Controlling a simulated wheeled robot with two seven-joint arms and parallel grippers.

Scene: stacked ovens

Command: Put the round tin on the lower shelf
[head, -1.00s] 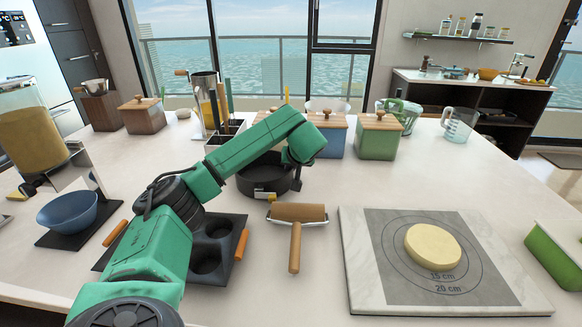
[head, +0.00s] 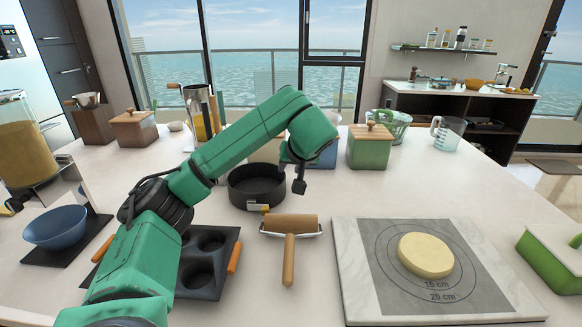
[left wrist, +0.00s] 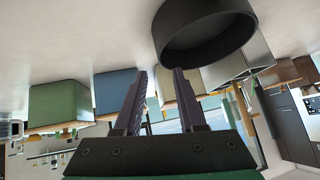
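The round tin (head: 257,188) is a dark, open-topped round pan with a clasp on its front side. It stands upright on the white counter behind the rolling pin. My left gripper (head: 299,187) points down just right of the tin. In the left wrist view my left gripper (left wrist: 160,72) shows two fingers apart with nothing held between them. There the tin (left wrist: 205,35) appears upside down, close beyond the fingertips to the right; I cannot tell whether a finger touches it. My right gripper is not in view. I cannot identify the lower shelf for certain.
A rolling pin (head: 291,225) and a dark muffin tray (head: 205,260) lie in front of the tin. A green canister (head: 369,148) stands behind to the right. A marble board (head: 350,290) with dough (head: 425,255) lies right. A dark shelf unit (head: 490,120) stands across the room.

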